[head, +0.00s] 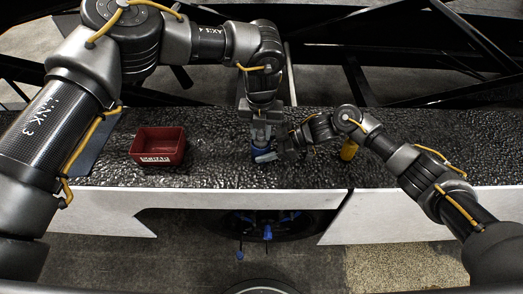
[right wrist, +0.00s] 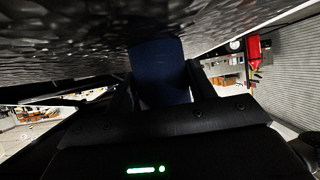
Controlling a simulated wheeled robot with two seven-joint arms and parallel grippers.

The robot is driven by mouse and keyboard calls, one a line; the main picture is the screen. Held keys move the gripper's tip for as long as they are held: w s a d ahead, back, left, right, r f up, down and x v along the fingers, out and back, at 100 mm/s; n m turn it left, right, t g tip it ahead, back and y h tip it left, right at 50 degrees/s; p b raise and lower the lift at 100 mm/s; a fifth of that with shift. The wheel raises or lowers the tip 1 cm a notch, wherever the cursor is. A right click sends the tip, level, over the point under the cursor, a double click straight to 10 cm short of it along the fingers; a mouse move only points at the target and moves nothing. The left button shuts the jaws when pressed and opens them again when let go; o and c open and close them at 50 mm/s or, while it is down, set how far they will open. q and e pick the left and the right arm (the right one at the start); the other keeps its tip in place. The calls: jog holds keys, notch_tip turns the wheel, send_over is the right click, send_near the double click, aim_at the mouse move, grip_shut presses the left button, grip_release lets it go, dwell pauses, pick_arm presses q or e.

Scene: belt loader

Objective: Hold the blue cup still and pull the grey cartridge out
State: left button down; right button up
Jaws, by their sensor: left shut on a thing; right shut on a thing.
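The blue cup (head: 258,156) stands on the dark belt near the middle of the head view. My right gripper (head: 274,154) reaches it from the right and is shut on it. The cup also shows between the fingers in the right wrist view (right wrist: 160,72). My left gripper (head: 262,130) points down from above, right over the cup, and is shut on the grey cartridge. The cartridge is mostly hidden by the fingers and the cup, so I cannot tell how deep it sits.
A red bin (head: 158,146) stands on the belt (head: 215,165) to the left. The belt between bin and cup is clear. A pale side rail (head: 200,198) edges the front.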

pick_arm(q)
jog(key=shift+r, duration=0.5)
dwell(0.5)
jog(key=shift+r, duration=4)
pick_arm(e)
jog(key=o, duration=0.8)
jog(key=shift+o, duration=0.2)
jog(key=v, duration=0.7)
jog(key=shift+f, duration=0.1)
jog(key=shift+d+r, duration=0.2)
jog(key=shift+d, duration=0.05)
